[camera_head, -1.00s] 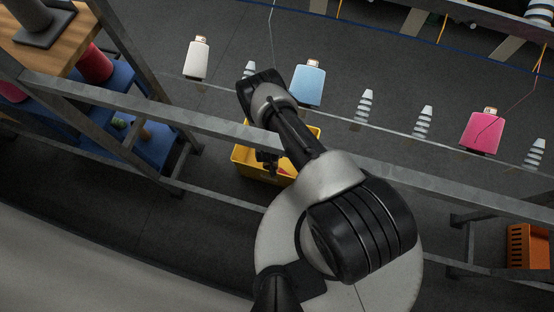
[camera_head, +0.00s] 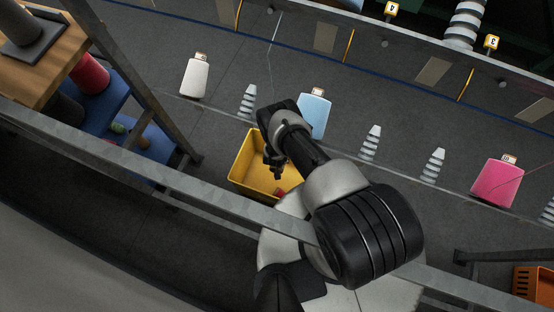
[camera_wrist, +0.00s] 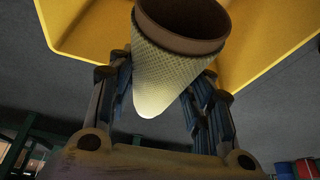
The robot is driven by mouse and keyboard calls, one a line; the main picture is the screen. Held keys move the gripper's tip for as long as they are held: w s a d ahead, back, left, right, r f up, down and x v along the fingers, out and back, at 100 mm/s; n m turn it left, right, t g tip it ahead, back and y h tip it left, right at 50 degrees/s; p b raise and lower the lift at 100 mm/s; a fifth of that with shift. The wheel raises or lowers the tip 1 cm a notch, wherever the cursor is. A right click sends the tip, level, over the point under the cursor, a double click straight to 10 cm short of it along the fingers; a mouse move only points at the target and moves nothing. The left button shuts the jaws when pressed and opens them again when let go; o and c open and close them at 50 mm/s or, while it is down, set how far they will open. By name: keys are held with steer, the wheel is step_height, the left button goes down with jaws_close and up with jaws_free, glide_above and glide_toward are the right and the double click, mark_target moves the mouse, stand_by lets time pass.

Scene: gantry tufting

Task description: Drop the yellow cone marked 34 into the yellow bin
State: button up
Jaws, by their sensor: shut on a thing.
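A pale yellow cone (camera_wrist: 165,82) with a brown hollow inside shows in the wrist view, between the two fingers of my gripper (camera_head: 277,174). My gripper is shut on it. The cone's narrow end points toward my palm. No number can be read on it, and I cannot make the cone out in the head view. The yellow bin (camera_head: 246,168) is below my gripper in the head view, partly covered by my arm. The bin's yellow wall (camera_wrist: 75,28) also fills the top of the wrist view, behind the cone.
A small red thing (camera_head: 281,191) shows in the bin. A grey metal beam (camera_head: 195,195) crosses in front of the bin. An orange crate (camera_head: 536,284) is at lower right.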

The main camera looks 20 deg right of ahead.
steer(key=shift+f+b, duration=1.3)
steer(key=shift+f, duration=0.7)
steer(key=shift+r, duration=0.1)
steer(key=o, duration=1.2)
steer(key=shift+o, duration=0.2)
steer(key=v, duration=1.2)
